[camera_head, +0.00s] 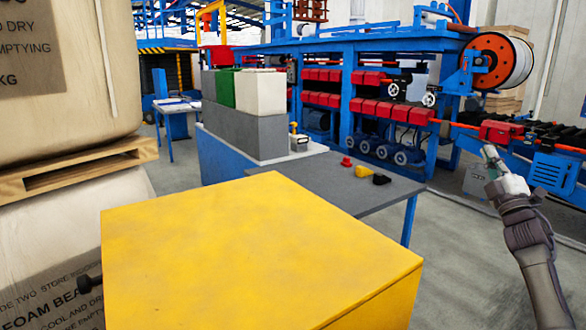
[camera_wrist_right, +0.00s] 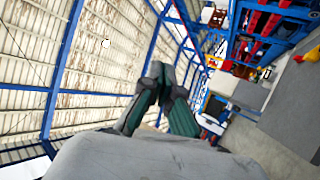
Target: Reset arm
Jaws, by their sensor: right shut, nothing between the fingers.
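My right gripper (camera_head: 490,153) is raised at the right of the head view, in front of the blue machine and apart from everything. Its fingers are shut and empty. In the right wrist view the gripper (camera_wrist_right: 158,72) points toward the roof and the far hall, with its fingertips together. My left gripper does not show in the head view. A small dark part at the lower left edge of the yellow surface cannot be made out clearly.
A yellow box-like surface (camera_head: 250,245) fills the front. Behind it, a grey table (camera_head: 340,178) bears small red, yellow and black items. Grey, green and white blocks (camera_head: 262,92) stand farther back. Large sacks on a pallet (camera_head: 80,165) crowd the left. Floor shows free between table and right arm.

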